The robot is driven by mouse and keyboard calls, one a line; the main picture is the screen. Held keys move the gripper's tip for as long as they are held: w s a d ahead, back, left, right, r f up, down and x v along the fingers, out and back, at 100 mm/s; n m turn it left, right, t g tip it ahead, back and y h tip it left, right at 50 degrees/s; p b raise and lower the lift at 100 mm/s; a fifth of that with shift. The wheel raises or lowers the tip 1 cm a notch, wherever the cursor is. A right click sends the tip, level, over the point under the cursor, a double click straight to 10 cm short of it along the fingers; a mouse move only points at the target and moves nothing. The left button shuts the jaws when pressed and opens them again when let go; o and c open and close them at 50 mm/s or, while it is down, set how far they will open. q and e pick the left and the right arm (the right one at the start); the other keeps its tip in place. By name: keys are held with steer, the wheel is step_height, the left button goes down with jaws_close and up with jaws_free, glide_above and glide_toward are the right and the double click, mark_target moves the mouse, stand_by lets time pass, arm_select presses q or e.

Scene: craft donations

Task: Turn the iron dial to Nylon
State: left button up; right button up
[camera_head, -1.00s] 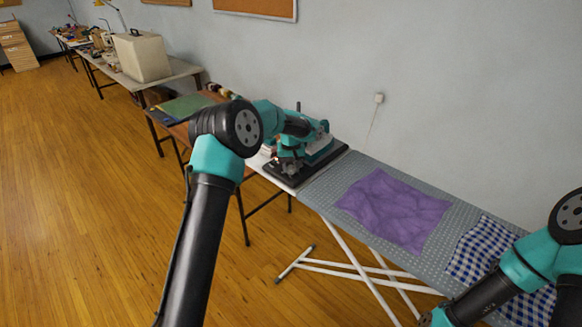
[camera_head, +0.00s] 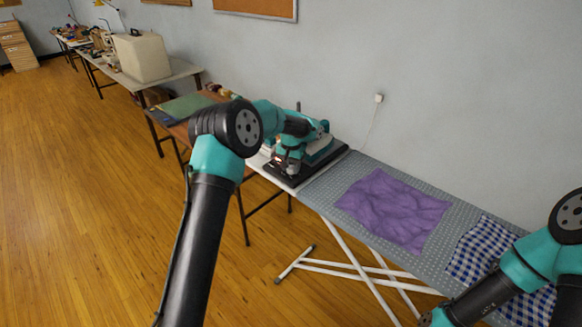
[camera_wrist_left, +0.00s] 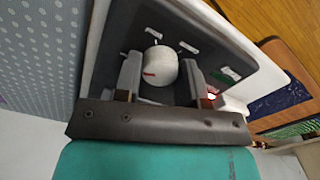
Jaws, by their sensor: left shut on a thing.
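The iron dial (camera_wrist_left: 165,67) is a round white knob with a red mark on its left side in the left wrist view. It sits on a dark grey panel (camera_wrist_left: 194,27) with several small white labels, too small to read. The red mark does not point clearly at any label I can make out. My left gripper (camera_wrist_left: 160,60) is shut on the dial, one finger on each side; it also shows in the head view (camera_head: 287,167), over the iron's stand. The iron's body is mostly hidden by my left arm there.
The ironing board (camera_head: 318,190) has a grey dotted cover, with a purple cloth (camera_head: 392,210) and a blue checked cloth (camera_head: 478,250) on it. A table with a green mat (camera_head: 186,107) stands left of the iron. A wall socket (camera_head: 379,98) has a cord.

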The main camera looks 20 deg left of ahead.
mark_target(291, 168)
arm_select(q)
steer(key=o, duration=0.9)
step_height(291, 168, up, 18)
steer(key=shift+f, duration=0.25)
stand_by(0.5)
